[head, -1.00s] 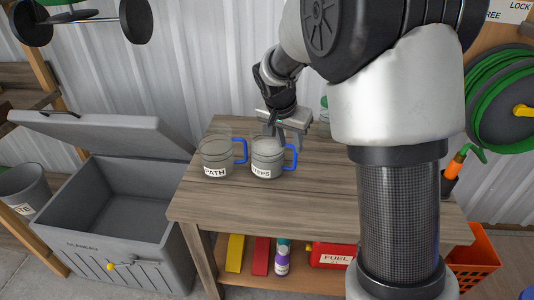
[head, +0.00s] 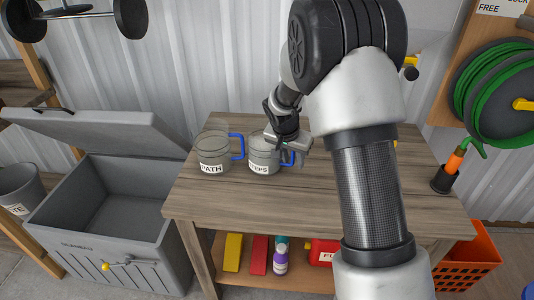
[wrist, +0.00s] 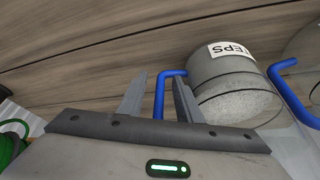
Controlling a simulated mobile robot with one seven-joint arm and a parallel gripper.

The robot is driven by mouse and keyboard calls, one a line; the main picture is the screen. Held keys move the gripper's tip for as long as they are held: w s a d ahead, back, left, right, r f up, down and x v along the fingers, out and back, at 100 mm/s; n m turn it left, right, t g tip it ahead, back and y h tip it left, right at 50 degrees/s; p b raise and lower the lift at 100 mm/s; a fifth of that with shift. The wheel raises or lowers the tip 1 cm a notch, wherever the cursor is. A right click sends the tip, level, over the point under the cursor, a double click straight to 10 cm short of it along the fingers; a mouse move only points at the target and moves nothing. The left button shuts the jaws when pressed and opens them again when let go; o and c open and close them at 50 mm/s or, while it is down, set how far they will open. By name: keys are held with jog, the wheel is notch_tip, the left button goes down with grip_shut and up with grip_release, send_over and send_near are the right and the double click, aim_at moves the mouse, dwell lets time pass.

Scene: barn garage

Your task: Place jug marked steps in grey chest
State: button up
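The jug marked STEPS (head: 262,157) stands upright on the wooden table (head: 330,190). It is clear with grey contents and a blue handle on its right side. In the wrist view the STEPS jug (wrist: 232,85) is at the upper right. My gripper (wrist: 158,98) is open, its fingers on either side of the blue handle (wrist: 172,74), with a gap visible. The right finger lies between handle and jug body. In the head view my gripper (head: 293,152) partly hides the handle. The grey chest (head: 120,215) stands open at the left, lid tilted back, empty inside.
A similar jug marked PATH (head: 212,155) stands just left of the STEPS jug, its blue handle close to it. A grey bucket (head: 22,190) is left of the chest. Bottles and boxes sit on the lower shelf (head: 250,275). The table's front is clear.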

jog(key=shift+c, duration=0.3)
grip_shut()
dwell(0.3)
dwell(0.8)
jog(key=shift+w+r, duration=0.1)
jog(key=shift+r, duration=0.15)
